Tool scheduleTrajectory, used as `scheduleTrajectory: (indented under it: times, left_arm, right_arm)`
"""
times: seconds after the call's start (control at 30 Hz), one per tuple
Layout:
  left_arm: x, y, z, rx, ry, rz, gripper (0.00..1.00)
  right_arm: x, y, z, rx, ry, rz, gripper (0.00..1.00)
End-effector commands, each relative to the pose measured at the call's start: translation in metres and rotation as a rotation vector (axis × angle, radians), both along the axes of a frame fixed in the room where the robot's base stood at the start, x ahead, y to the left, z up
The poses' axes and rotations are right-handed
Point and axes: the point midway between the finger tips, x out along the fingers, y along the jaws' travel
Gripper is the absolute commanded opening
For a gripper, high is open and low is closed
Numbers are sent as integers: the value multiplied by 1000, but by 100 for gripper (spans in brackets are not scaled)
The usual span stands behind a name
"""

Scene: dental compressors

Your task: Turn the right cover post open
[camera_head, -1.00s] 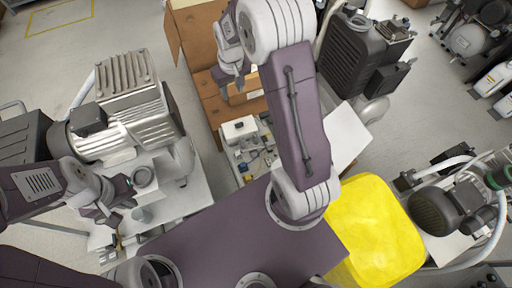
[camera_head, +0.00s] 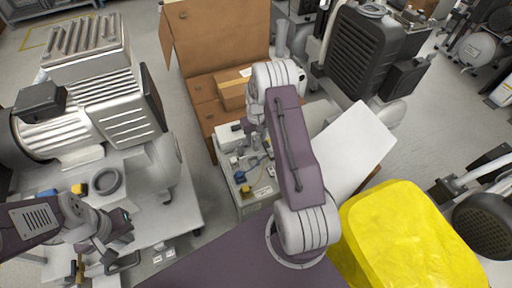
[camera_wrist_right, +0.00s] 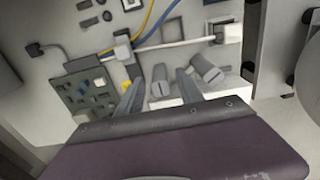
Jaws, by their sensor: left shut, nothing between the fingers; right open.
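The open compressor panel (camera_head: 250,195) lies below my right arm in the head view. In the right wrist view, two short grey cylindrical posts, a left one (camera_wrist_right: 160,86) and a right one (camera_wrist_right: 207,69), stand on a pale block. My right gripper (camera_wrist_right: 160,76) is open there. The left post shows between its fingers, and the right post is just outside the right finger. I cannot tell whether either finger touches a post. In the head view my right gripper (camera_head: 256,138) is partly hidden by its arm. My left gripper (camera_head: 112,258) is shut and empty at lower left.
A green circuit board (camera_wrist_right: 88,92) and blue and yellow cables (camera_wrist_right: 150,22) lie on the panel near the fingers. Cardboard boxes (camera_head: 215,45) stand behind. A yellow bin (camera_head: 410,235) and white board (camera_head: 350,150) are to the right, a large compressor (camera_head: 95,100) to the left.

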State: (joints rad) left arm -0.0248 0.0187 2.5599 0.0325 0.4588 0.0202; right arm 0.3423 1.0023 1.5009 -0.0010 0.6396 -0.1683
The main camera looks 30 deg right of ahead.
Motion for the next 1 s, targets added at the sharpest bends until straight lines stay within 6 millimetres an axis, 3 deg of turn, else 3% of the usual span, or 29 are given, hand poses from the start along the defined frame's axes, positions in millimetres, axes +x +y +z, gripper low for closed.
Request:
scheduleTrajectory:
  times: [0.03, 0.13, 0.47, 0.5, 0.63, 0.67, 1.0]
  left_arm:
    - [0, 0, -11, 0, 0, 0, 0]
    - [0, 0, -17, 0, 0, 0, 0]
    - [0, 0, -18, 0, 0, 0, 0]
    - [0, 0, -18, 0, 0, 0, 0]
    - [0, 0, -18, 0, 0, 0, 0]
    - [0, 0, -18, 0, 0, 0, 0]
    - [0, 0, -13, 0, 0, 0, 0]
  right_arm:
    - [0, 0, -15, 0, 1, 0, 44]
    - [0, 0, -27, 0, -1, 0, 44]
    - [0, 0, -32, 0, -2, 0, 44]
    - [0, 0, -32, 0, -2, 0, 41]
    - [0, 0, -32, 0, -2, 0, 5]
    - [0, 0, -32, 0, -2, 0, 0]
    - [0, 0, -30, 0, -1, -34, 0]
